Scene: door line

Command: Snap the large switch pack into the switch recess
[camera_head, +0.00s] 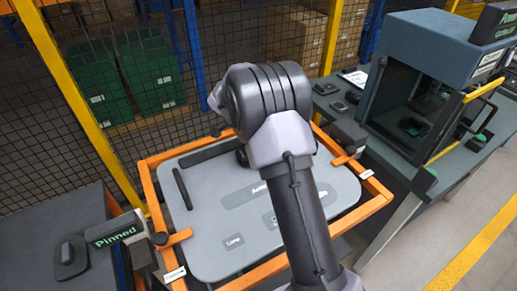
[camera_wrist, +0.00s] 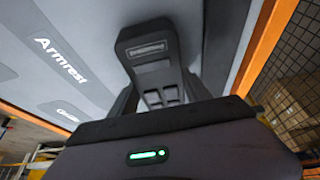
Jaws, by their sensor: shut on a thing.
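My gripper (camera_wrist: 160,92) shows in the wrist view, with its dark fingers shut on a dark switch pack (camera_wrist: 153,68) that has a pale label strip and several small keys. The pack is over the grey door panel (camera_wrist: 95,45), near the panel's edge; I cannot tell whether it touches it. In the head view my arm covers the middle of the door panel (camera_head: 205,255) and hides most of the gripper and the pack. The switch recess cannot be made out in either view.
An orange frame (camera_head: 155,205) surrounds the panel, with clamps at its sides. A black strip (camera_head: 183,189) stands on the panel's left. A left table (camera_head: 45,215) holds a dark part (camera_head: 67,256). A blue-grey open cabinet (camera_head: 440,45) stands right. Wire fencing (camera_head: 215,60) closes the back.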

